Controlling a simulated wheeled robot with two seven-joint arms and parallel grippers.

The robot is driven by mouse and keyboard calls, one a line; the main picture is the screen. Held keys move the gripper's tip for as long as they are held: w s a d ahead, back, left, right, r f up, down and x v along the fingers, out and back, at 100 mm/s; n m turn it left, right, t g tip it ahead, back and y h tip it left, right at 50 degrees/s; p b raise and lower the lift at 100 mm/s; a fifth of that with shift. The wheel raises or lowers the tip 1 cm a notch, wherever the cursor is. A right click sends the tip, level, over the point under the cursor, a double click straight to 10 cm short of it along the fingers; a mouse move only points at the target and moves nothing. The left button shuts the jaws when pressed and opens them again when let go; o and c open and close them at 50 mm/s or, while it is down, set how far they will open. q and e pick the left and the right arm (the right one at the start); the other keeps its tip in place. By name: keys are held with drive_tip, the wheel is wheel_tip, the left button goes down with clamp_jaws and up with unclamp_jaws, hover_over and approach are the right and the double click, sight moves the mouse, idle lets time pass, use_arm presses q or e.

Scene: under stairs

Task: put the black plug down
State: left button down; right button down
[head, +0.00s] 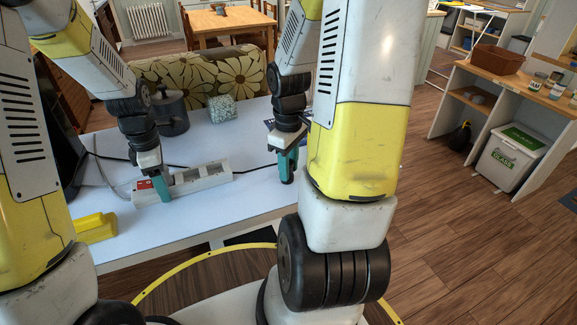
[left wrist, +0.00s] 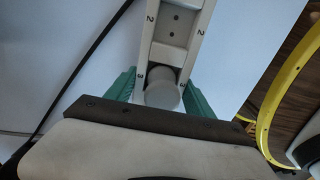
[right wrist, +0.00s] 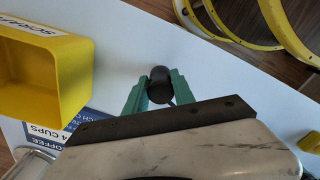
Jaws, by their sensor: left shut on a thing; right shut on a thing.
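The black plug (right wrist: 160,84) is between the fingers of my right gripper (right wrist: 155,95), which is shut on it. In the head view my right gripper (head: 287,162) points down, with the plug (head: 287,179) at its tips over the white table; I cannot tell whether the plug touches the table. A white power strip (head: 203,178) lies on the table, with a red switch at its left end. My left gripper (head: 160,186) is shut across the strip near that end. In the left wrist view its fingers (left wrist: 160,95) flank the strip (left wrist: 176,45) and a pale round part.
A yellow block (head: 95,228) lies at the table's front left. A yellow box (right wrist: 40,65) and a blue printed sheet (right wrist: 75,128) are near the right gripper. A dark pot (head: 170,112) and a patterned block (head: 222,110) stand behind. A black cable crosses the white table (head: 235,200).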

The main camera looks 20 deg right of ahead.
drive_tip(key=shift+f, duration=0.1)
drive_tip(key=c, duration=1.1)
unclamp_jaws()
drive_tip(key=shift+o, duration=0.2)
wheel_tip(320, 180, up, 12)
use_arm(q)
drive_tip(key=shift+c, duration=1.4)
unclamp_jaws()
